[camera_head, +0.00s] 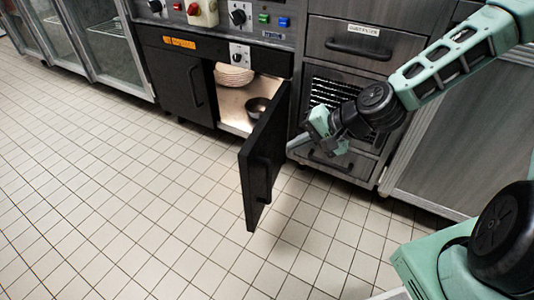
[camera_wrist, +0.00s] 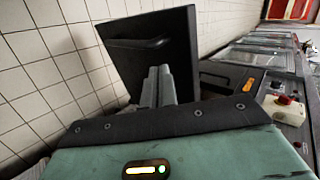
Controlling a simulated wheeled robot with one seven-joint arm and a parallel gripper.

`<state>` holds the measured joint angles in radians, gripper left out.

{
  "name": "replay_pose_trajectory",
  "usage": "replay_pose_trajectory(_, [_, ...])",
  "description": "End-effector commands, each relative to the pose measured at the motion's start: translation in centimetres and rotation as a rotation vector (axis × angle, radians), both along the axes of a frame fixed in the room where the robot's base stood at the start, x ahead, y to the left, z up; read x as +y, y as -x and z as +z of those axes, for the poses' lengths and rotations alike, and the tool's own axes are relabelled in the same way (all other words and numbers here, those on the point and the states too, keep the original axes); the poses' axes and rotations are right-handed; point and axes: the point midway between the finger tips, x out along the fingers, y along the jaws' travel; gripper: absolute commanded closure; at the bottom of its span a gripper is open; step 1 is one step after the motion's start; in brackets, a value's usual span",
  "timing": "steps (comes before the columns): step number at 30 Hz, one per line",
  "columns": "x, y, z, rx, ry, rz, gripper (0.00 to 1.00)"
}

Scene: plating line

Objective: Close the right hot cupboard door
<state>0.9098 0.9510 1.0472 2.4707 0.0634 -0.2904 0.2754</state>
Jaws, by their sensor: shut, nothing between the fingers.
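The right hot cupboard door (camera_head: 273,138) is black and stands wide open, swung out over the floor. Its handle (camera_head: 263,178) is on the face turned towards my gripper. My gripper (camera_head: 291,144) is shut and empty, just to the right of that face. In the wrist view the closed fingers (camera_wrist: 158,86) point at the door (camera_wrist: 165,30), overlapping its lower part. I cannot tell whether they touch it. The dark handle also shows in the wrist view (camera_wrist: 140,43).
The left cupboard door (camera_head: 177,85) is shut. Inside the open side are stacked plates (camera_head: 233,76) and a dark pan (camera_head: 257,107). Drawers (camera_head: 352,42) and a vented unit stand to the right. The tiled floor (camera_head: 120,200) is clear.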

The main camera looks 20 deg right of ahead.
Motion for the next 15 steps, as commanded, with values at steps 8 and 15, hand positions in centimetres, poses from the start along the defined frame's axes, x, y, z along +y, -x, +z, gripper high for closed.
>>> replay_pose_trajectory(8, [3.6, -2.3, -4.5, 0.001, 0.0, 0.004, 1.0])
replay_pose_trajectory(15, [6.0, -4.1, -4.0, 0.0, 0.003, 0.003, 1.0])
